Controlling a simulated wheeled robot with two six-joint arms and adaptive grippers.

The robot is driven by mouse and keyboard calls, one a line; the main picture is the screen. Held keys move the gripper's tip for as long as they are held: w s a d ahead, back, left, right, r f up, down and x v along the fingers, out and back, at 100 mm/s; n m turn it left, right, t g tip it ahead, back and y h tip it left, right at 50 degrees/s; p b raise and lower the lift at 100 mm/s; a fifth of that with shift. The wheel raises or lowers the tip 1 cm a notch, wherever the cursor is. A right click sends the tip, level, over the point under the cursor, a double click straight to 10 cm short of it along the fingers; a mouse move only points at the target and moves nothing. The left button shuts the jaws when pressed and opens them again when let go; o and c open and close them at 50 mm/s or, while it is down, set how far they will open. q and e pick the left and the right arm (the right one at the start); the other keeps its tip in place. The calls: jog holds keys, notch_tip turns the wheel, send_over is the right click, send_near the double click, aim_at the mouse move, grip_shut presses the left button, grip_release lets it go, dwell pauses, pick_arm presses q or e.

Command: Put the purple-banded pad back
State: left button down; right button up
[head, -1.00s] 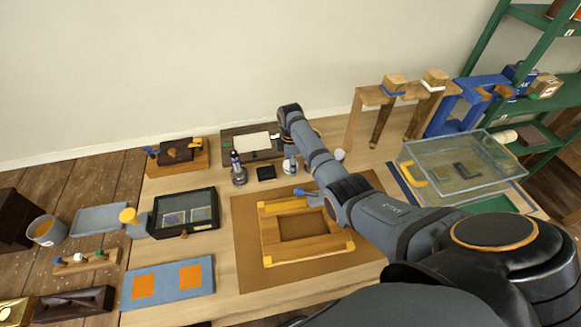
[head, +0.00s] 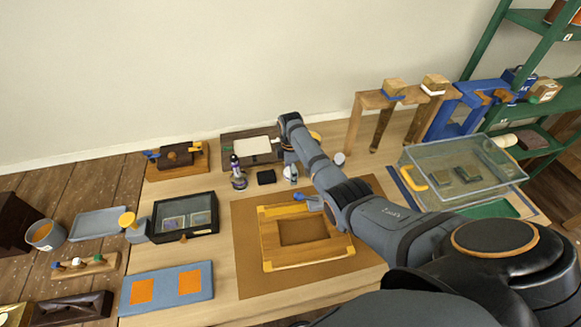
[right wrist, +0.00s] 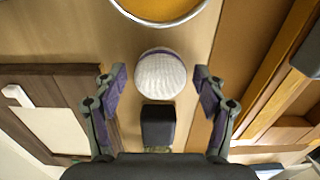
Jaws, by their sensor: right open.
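A round white, gauze-like pad (right wrist: 161,76) with a faint purplish rim stands between and beyond the fingers of my right gripper (right wrist: 160,92) in the right wrist view. The gripper is open, with a finger to either side, apart from the pad. In the head view this pad (head: 290,173) shows as a small pale piece below my wrist, partly hidden. A taller piece with a purple band (head: 235,165) stands upright in a grey holder (head: 239,182) to its left. My left gripper is out of view.
A black block (right wrist: 157,126) stands close beside the pad. A round vessel with orange contents (right wrist: 160,9) is on its other side. A dark tray with white sheet (head: 245,146) lies behind, a wooden frame (head: 268,240) in front. A clear-lidded box (head: 461,205) stands right.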

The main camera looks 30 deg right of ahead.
notch_tip(320, 180, up, 12)
jog(key=shift+b, duration=0.35)
dwell(0.4)
